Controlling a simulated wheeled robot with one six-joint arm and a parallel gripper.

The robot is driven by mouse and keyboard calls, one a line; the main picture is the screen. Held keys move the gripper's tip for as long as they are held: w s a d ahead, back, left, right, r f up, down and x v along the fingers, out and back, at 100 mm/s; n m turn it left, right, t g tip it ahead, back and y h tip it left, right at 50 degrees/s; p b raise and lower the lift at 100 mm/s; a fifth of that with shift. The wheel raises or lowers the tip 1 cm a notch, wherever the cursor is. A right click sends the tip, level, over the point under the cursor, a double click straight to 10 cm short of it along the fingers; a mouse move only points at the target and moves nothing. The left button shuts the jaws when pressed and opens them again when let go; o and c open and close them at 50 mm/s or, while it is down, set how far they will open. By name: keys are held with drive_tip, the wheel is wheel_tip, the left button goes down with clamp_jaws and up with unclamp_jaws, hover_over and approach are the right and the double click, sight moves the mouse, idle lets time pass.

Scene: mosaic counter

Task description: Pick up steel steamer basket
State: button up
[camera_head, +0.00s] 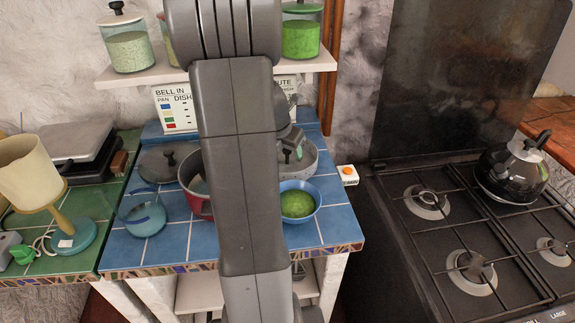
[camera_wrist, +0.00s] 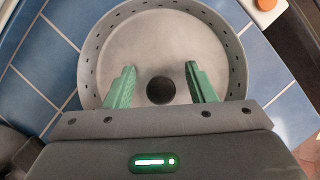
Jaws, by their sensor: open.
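The steel steamer basket (camera_wrist: 160,25) is a round grey pan with small holes around its wall and a dark round spot in the middle of its floor. It fills the upper part of the wrist view, on blue tiles. My gripper (camera_wrist: 160,78) is open over the basket, its two green fingers apart with nothing between them. I cannot tell how far the fingertips are above the floor. In the head view the basket (camera_head: 309,158) shows at the back right of the blue counter, partly hidden by my arm, with my gripper (camera_head: 291,155) at it.
A blue bowl of green food (camera_head: 298,203) stands just in front of the basket. A red pot (camera_head: 190,178) is left of my arm, partly hidden. A blue glass jug (camera_head: 145,218), a small box with an orange button (camera_head: 348,174) and the stove (camera_head: 450,240) are nearby. A shelf (camera_head: 160,72) hangs above.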

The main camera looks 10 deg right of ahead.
drive_tip(key=shift+f, duration=0.4)
clamp_jaws()
drive_tip(key=shift+r, duration=0.1)
